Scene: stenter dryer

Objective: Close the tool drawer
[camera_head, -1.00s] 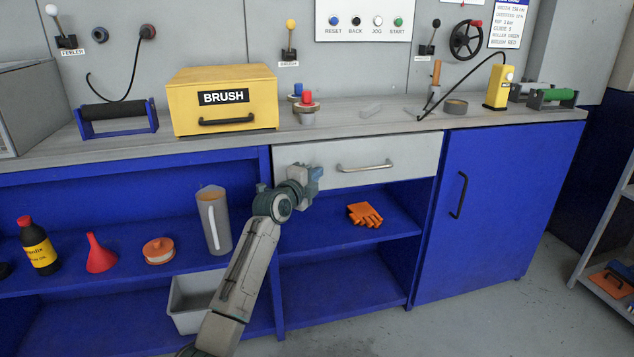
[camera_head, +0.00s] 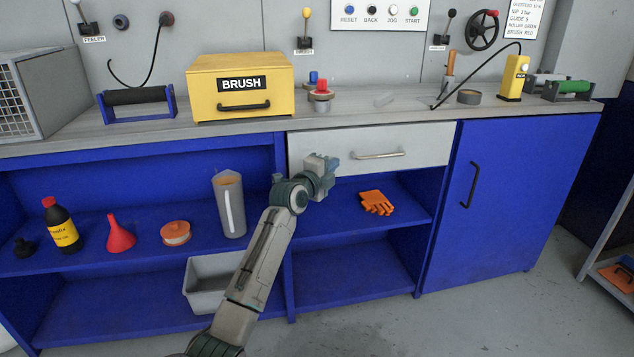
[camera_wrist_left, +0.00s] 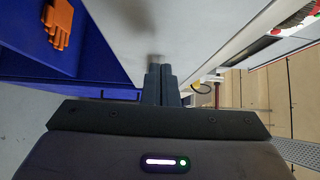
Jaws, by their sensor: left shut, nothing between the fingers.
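The tool drawer is the light grey drawer with a pale front (camera_head: 420,138) under the worktop. Its bar handle (camera_head: 379,155) shows to the right of my gripper. The front looks about level with the worktop edge; a small gap cannot be ruled out. My left gripper (camera_head: 330,164) is at the left part of the drawer front, left of the handle, and hides the lower left area. In the left wrist view its fingers (camera_wrist_left: 161,80) are shut and empty, pointing at the pale drawer front (camera_wrist_left: 125,25). I cannot tell whether they touch it. My right gripper is not in view.
An open shelf below the drawer holds orange gloves (camera_head: 376,202). A blue cabinet door (camera_head: 500,205) is to the right. Left shelves hold a jug (camera_head: 229,205), a red funnel (camera_head: 119,235) and a grey bin (camera_head: 208,285). A yellow BRUSH box (camera_head: 240,88) stands on the worktop (camera_head: 370,112).

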